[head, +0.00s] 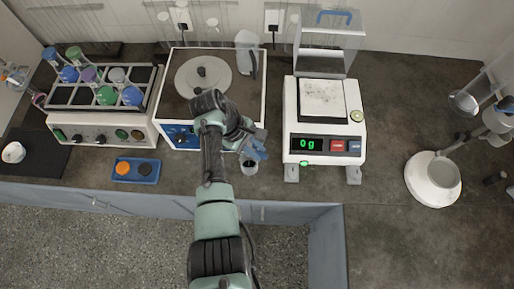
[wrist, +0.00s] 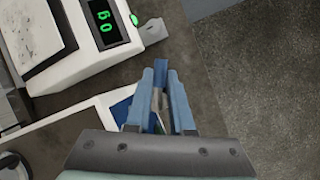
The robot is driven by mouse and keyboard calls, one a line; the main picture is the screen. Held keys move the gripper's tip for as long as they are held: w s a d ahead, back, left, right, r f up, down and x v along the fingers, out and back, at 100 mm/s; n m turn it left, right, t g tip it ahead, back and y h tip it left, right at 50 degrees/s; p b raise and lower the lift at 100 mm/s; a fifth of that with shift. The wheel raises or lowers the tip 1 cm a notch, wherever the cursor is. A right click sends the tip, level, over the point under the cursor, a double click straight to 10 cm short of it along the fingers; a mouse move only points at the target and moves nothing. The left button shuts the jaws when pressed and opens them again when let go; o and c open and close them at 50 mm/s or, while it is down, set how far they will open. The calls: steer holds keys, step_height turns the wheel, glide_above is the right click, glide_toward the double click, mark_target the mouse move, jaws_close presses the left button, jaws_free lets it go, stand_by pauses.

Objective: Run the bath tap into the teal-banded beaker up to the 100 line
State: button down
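A small clear beaker (head: 249,166) stands on the counter, in front of the right front corner of a white-cased unit with a round grey lid (head: 203,76), which looks like the bath. I cannot make out a teal band, the 100 line or a water level on the beaker. My gripper (head: 256,150) is at that corner, just above and partly over the beaker. In the wrist view its blue fingers (wrist: 161,95) are close together with a narrow gap.
A balance (head: 325,150) reading 0 g stands right of my gripper. A rack unit with several coloured-cap flasks (head: 102,105) is at left. A blue tray (head: 136,171) holds an orange and a black disc. The counter's front edge is close to the beaker.

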steer(key=c, duration=0.8)
jaws_free()
steer(key=b+v, duration=0.1)
steer(key=v, duration=1.2)
